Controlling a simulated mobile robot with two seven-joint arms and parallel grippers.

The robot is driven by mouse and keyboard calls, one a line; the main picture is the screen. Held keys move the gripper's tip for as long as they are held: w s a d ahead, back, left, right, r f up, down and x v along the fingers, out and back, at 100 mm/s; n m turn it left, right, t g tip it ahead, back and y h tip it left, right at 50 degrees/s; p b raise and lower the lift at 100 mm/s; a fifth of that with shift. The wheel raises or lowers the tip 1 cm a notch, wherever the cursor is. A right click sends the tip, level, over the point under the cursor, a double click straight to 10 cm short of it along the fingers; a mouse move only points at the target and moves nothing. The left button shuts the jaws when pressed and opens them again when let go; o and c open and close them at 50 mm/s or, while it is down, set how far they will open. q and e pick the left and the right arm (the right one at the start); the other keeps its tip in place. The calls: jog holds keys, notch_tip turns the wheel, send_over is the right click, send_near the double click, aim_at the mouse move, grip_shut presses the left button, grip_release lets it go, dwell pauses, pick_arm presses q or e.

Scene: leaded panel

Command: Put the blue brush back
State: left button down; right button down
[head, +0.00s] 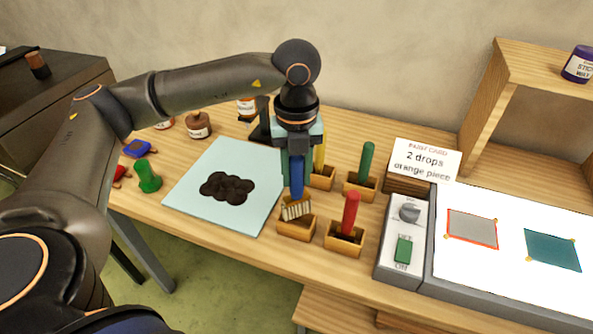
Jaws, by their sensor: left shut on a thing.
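The blue brush (297,178) is upright in my left gripper (298,168), which is shut on its handle, bristles down. Its pale bristles (295,210) are at the mouth of the front left wooden holder (297,231). I cannot tell whether they are inside it or just above it. A red brush (350,211) stands in the holder to the right. A green brush (366,161) and a yellow brush (320,152) stand in holders behind, the yellow one partly hidden by the gripper. My right gripper is not in view.
A pale blue mat (186,193) with a dark blotch (227,188) lies left of the holders. A switch box (392,259) and a bright panel (480,272) with coloured pieces are at right. A card (427,158) stands behind. Small bottles and pots (148,178) are at left.

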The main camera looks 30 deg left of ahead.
pick_arm(q)
jog(key=shift+f+b, duration=0.4)
jog(key=shift+f, duration=0.15)
jog(key=c, duration=0.6)
grip_release()
jog(key=shift+r, duration=0.1)
notch_tip(320, 180, up, 13)
jog(key=shift+r+p, duration=0.1)
jog(key=shift+p, duration=0.5)
jog(key=shift+s, duration=0.1)
